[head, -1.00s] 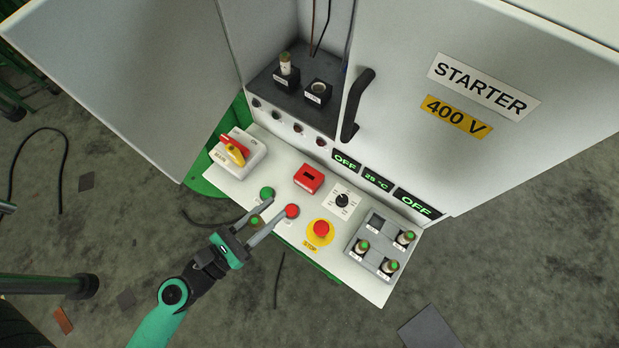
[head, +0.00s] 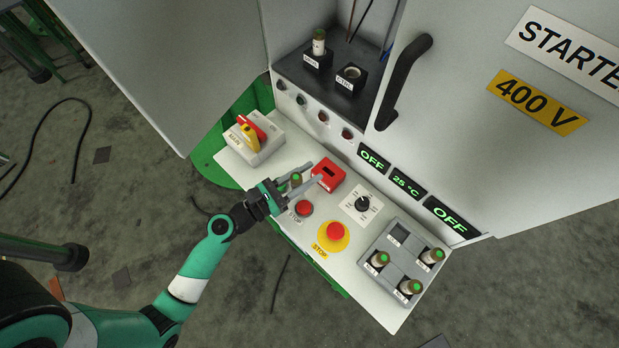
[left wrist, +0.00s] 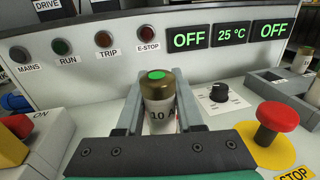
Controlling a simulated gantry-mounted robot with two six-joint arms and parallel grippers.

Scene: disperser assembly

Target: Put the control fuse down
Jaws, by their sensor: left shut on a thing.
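My left gripper (head: 308,175) is shut on a fuse (head: 296,180). In the left wrist view the fuse (left wrist: 158,97) stands upright between the fingers, with a brown cap, a green dot on top and "10 A" on its white body. The gripper is over the control panel, beside the red box (head: 328,174). The grey fuse tray (head: 412,238) is at the panel's right end. Three of its compartments hold fuses, and its top-left compartment (head: 400,233) is empty. The socket marked CTRL (head: 351,77) in the cabinet is empty. My right gripper is not in view.
The other cabinet socket (head: 318,61) holds a fuse. A red-and-yellow switch (head: 250,133) is at the panel's left. A red button (head: 304,208), a yellow-based stop button (head: 334,233) and a knob (head: 362,204) lie around the gripper's right. The cabinet door handle (head: 405,80) sticks out.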

